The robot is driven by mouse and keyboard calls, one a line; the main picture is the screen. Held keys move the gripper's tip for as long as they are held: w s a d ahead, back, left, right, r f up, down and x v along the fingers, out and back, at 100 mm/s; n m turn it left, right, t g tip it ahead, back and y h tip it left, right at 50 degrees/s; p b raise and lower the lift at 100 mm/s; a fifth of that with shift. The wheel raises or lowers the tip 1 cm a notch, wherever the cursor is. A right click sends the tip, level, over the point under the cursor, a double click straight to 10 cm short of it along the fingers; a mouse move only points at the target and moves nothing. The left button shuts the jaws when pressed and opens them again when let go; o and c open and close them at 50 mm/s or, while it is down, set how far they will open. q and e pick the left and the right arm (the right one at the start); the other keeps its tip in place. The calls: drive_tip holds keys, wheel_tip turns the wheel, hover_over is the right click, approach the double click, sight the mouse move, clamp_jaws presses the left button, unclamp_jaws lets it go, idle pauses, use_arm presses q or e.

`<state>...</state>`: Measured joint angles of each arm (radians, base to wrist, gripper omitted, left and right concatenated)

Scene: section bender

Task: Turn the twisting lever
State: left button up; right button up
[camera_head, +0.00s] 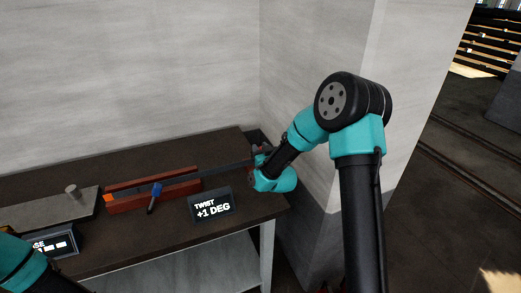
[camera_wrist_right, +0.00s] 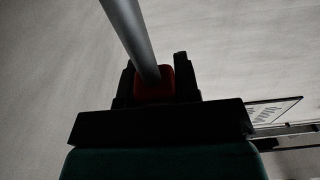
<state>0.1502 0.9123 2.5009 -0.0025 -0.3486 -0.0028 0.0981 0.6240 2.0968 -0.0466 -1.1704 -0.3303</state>
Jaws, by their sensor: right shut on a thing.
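My right gripper (camera_head: 261,157) is at the right end of the bench, partly hidden by its own wrist. In the right wrist view its dark fingers (camera_wrist_right: 154,84) are shut around the red grip (camera_wrist_right: 153,90) at the end of a grey metal rod (camera_wrist_right: 128,35), which looks like the twisting lever. In the head view the lever is mostly hidden behind my wrist. A long dark bar (camera_head: 226,165) runs from the red fixture (camera_head: 180,188) toward that gripper. A small display (camera_head: 211,206) reads "TWIST +1 DEG". My left gripper is out of view.
The dark bench top (camera_head: 110,165) stands against a pale wall. A blue-handled clamp (camera_head: 154,196) sits at the red fixture. A grey plate with a peg (camera_head: 72,191) and a second display (camera_head: 56,245), partly hidden by my left arm, are at left. A concrete pillar (camera_head: 305,60) rises behind my right arm.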

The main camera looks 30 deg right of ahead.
drive_tip(key=shift+w, duration=0.2)
clamp_jaws()
drive_tip(key=o, duration=1)
unclamp_jaws()
